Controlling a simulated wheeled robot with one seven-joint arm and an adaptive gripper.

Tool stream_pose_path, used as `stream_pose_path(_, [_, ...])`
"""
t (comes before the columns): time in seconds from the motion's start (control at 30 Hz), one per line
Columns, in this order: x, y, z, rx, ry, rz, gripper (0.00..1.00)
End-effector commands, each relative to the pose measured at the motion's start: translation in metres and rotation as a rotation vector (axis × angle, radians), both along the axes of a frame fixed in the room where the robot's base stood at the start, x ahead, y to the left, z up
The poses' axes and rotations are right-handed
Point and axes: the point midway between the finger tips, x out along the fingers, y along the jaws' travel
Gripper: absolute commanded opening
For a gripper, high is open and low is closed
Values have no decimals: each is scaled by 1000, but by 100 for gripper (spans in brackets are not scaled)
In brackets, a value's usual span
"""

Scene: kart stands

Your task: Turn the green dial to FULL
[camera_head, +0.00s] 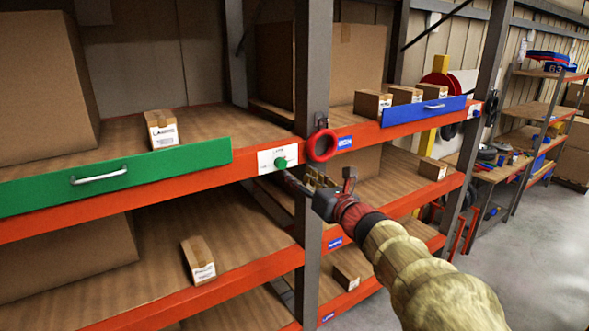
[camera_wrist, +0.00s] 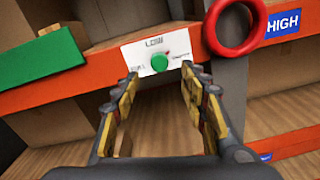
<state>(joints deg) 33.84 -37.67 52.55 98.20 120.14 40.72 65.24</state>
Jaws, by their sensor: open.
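The green dial (camera_head: 281,162) sits on a white plate (camera_head: 265,159) on the orange shelf beam, just right of the green panel. In the wrist view the dial (camera_wrist: 159,62) is round, with "LOW" printed above it; the smaller words at its lower left and right are too blurred to read surely. A small red mark shows at the dial's upper right. My gripper (camera_head: 300,185) is just below and right of the dial. In the wrist view my gripper (camera_wrist: 160,82) is open and empty, its fingers either side below the dial, apart from it.
A red ring (camera_head: 322,145) hangs on the grey post right of the dial. A green panel with a handle (camera_head: 99,174) is at left and a blue one (camera_head: 424,110) at right. Small boxes, such as one on the upper shelf (camera_head: 161,129), stand on the shelves. The floor (camera_head: 540,240) at right is clear.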

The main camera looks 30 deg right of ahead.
Motion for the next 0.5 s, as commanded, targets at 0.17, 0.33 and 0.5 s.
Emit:
stream_pose_path(0.17, [6,1,0,48,4,2,43])
stream_pose_path(0.33, [29,2,-1,47,7,4,43])
stream_pose_path(0.5, [55,2,0,47,6,3,43])
